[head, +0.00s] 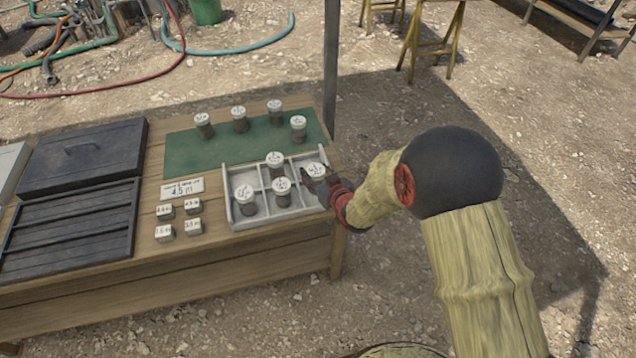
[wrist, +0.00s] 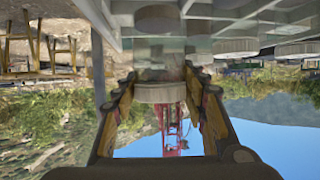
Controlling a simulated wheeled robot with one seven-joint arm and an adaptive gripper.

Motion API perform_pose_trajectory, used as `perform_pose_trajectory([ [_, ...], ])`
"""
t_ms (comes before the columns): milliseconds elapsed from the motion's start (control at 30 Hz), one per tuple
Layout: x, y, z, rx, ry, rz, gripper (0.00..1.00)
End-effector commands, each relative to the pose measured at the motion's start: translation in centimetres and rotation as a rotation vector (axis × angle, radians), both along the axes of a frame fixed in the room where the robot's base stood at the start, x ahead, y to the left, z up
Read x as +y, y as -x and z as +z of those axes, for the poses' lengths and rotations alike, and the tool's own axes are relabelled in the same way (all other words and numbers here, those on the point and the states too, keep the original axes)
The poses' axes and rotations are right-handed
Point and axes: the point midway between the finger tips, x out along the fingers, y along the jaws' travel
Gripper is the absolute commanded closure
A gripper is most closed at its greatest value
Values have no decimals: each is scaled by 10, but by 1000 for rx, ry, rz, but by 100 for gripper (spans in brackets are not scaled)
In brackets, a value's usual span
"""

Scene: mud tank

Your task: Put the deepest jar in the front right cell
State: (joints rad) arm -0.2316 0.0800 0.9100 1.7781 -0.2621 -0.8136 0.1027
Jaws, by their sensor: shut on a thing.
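My gripper (head: 318,184) is shut on a white-lidded jar (head: 316,171) at the right end of the light grey divided tray (head: 262,223). In the wrist view, the held jar (wrist: 163,93) sits between both fingers. I cannot tell whether it touches the tray floor, and my fingers hide the front right cell. In the tray, one jar (head: 275,160) stands at the back middle, one (head: 245,196) at front left and one (head: 281,189) at front middle. Several more jars, such as this one (head: 240,119), stand on the green mat (head: 190,149). Lid writing is too small to read.
A card reading about 4.5 m (head: 182,188) and several small labelled blocks (head: 165,233) lie left of the tray. A dark lidded box (head: 85,155) and slatted panel (head: 70,230) fill the table's left. A grey post (head: 330,65) rises behind the table's right corner.

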Motion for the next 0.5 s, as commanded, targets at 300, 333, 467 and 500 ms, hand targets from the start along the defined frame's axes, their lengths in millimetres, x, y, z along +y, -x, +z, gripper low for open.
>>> perform_pose_trajectory([
  [300,-6,-16,-19,-2,0,-1,92],
  [333,-7,-18,-23,-2,0,-1,92],
  [467,-6,-16,-45,0,0,0,92],
  [500,-6,-16,-49,-1,0,0,92],
])
